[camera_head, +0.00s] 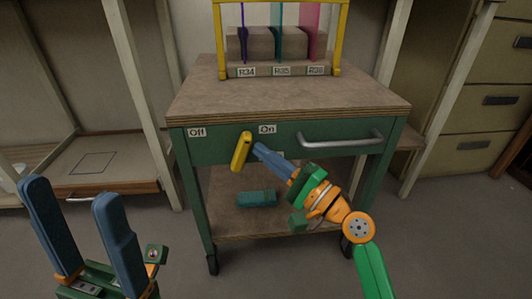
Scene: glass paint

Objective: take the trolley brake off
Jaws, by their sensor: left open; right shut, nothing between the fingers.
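The trolley (190,155) has a green frame, a brown top and dark castors. Its brake lever (240,151) is yellow and sits on the front panel, between the "Off" label (196,132) on the left and the "On" label (267,129). The lever leans, with its upper end nearer "On". My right gripper (257,149) is shut and empty, its blue fingertips close to the right side of the lever; I cannot tell whether they touch it. My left gripper (70,205) is open and empty at the lower left, well apart from the trolley.
A silver handle (340,139) is on the trolley's front right. A yellow rack (218,45) with labelled coloured strips stands on top. A dark teal block (256,198) lies on the lower shelf. Shelving (110,165) stands left and drawers (490,100) right. Floor in front is clear.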

